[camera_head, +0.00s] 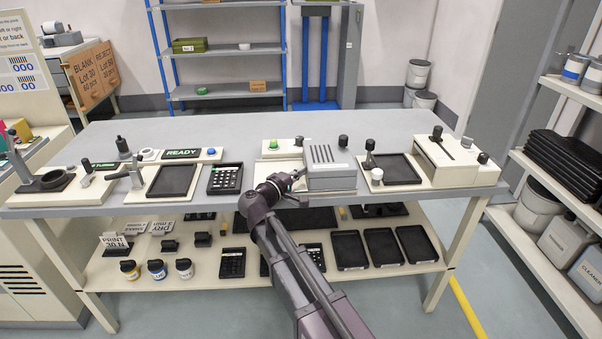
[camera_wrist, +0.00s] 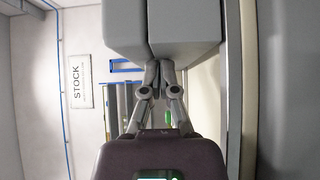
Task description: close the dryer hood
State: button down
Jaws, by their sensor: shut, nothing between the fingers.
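The dryer hood (camera_head: 328,158) is a grey box with dark slots in its face, on a cream base at the middle of the bench. From this angle I cannot tell how far it is open. My gripper (camera_head: 298,176) is at the hood's left side, close to its lower front edge; whether it touches is unclear. In the wrist view the fingers (camera_wrist: 166,66) are together with nothing between them, and their tips meet a large grey block, likely the hood (camera_wrist: 185,25), which hides the tips partly.
A cream panel with a green button (camera_head: 273,143) stands behind my gripper. A press station with a black tray (camera_head: 397,168) stands to the right. The bench top (camera_head: 240,125) behind is clear. A lower shelf holds trays.

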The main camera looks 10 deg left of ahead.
jog(key=shift+s+a, duration=0.1)
jog(key=shift+a, duration=0.3)
jog(key=shift+s+a, duration=0.25)
jog(key=shift+a, duration=0.95)
jog(key=v, duration=1)
jog(key=shift+s+a, duration=0.25)
jog(key=shift+a, duration=0.05)
